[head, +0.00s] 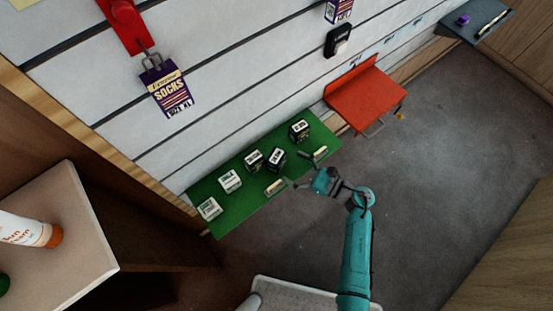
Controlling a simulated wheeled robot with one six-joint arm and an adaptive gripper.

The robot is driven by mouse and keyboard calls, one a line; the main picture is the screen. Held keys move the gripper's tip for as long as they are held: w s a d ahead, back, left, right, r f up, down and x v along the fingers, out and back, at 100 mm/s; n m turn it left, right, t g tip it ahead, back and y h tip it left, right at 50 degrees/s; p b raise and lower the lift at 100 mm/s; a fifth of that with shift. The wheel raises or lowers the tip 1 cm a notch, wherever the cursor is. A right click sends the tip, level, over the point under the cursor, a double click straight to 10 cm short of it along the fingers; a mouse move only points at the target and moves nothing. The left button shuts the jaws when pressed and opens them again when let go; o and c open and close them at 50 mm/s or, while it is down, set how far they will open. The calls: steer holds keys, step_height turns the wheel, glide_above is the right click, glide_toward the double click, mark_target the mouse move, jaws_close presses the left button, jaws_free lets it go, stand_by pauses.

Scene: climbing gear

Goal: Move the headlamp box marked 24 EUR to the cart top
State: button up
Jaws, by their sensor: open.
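Several small headlamp boxes stand on a green shelf (240,212) on the slatted wall. Two are mostly white, a left one (209,209) and another (230,181). Three are dark with pale labels: one (254,160), a middle one (277,158) and a far right one (299,130). The print is too small to read, so I cannot tell which is marked 24 EUR. My gripper (298,183) is open and empty by the shelf's front edge, near the middle dark box and apart from it. A pale rimmed surface (295,291) at the bottom edge may be the cart top; it is partly cut off.
A red shelf (364,99) juts out to the right. A socks packet (166,88) hangs above. A counter (75,225) with a bottle (28,230) stands left. Floor at right is clear.

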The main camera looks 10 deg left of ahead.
mark_target(283, 159)
steer(key=shift+w+x, duration=0.1)
steer(key=shift+x, duration=1.55)
steer(key=shift+w+x, duration=0.15)
steer(key=shift+x, duration=1.55)
steer(key=shift+d, duration=0.1)
steer(key=c, duration=1.4)
steer(key=shift+c, duration=0.2)
steer(key=shift+r, duration=0.2)
